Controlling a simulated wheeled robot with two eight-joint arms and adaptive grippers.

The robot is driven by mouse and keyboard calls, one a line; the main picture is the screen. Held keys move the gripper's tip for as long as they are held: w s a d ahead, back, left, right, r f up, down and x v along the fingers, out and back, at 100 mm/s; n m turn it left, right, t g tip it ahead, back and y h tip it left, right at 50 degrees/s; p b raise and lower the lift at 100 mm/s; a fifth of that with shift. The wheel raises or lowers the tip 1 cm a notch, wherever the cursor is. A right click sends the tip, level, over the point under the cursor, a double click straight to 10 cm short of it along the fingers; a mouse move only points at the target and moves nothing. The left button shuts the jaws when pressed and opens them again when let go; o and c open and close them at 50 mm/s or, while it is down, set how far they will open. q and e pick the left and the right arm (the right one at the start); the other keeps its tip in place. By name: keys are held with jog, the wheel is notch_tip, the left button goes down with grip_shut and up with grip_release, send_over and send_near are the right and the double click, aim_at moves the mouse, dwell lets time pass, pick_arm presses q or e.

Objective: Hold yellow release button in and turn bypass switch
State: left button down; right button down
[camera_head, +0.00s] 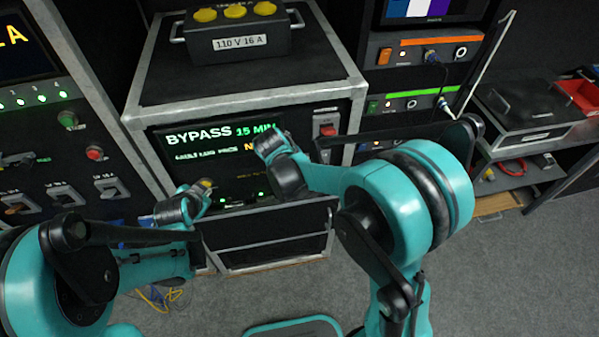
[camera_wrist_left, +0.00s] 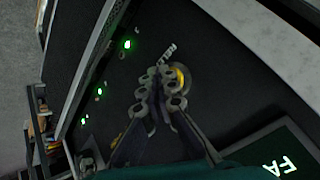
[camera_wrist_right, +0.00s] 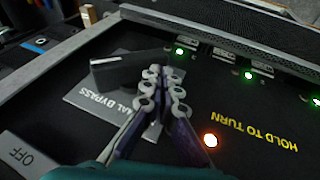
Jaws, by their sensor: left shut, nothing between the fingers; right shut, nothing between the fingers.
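The yellow release button (camera_wrist_left: 181,76) shows in the left wrist view as a yellow disc in a dark ring, partly covered by my left gripper (camera_wrist_left: 164,80). That gripper is shut and empty, its tips at the button; whether they press it I cannot tell. The bypass switch (camera_wrist_right: 115,71) is a black bar handle on a grey plate marked BYPASS in the right wrist view. My right gripper (camera_wrist_right: 164,76) is shut and empty, its tips just right of the handle and over the plate; contact is unclear. In the head view my arms partly cover the bypass panel.
The lit BYPASS 15 MIN screen (camera_head: 214,139) is above the work area. Green lamps (camera_wrist_right: 248,75) and an amber lamp (camera_wrist_right: 210,140) are lit on the panel. An OFF label (camera_wrist_right: 25,155) is left of the switch. A red switch (camera_head: 327,129) is at the cabinet's right.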

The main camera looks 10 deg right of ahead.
jog(key=shift+a+f+h, duration=0.1)
jog(key=shift+f+h, duration=0.15)
jog(key=shift+h, duration=0.25)
jog(key=shift+d+f+n+h, duration=0.2)
jog(key=shift+f+h, duration=0.45)
jog(key=shift+f, duration=0.35)
jog(key=shift+d+f+n+h, duration=0.1)
jog(key=shift+d+f+h, duration=0.1)
jog(key=shift+f+h, duration=0.6)
jog(key=shift+f, duration=0.15)
dwell(0.5)
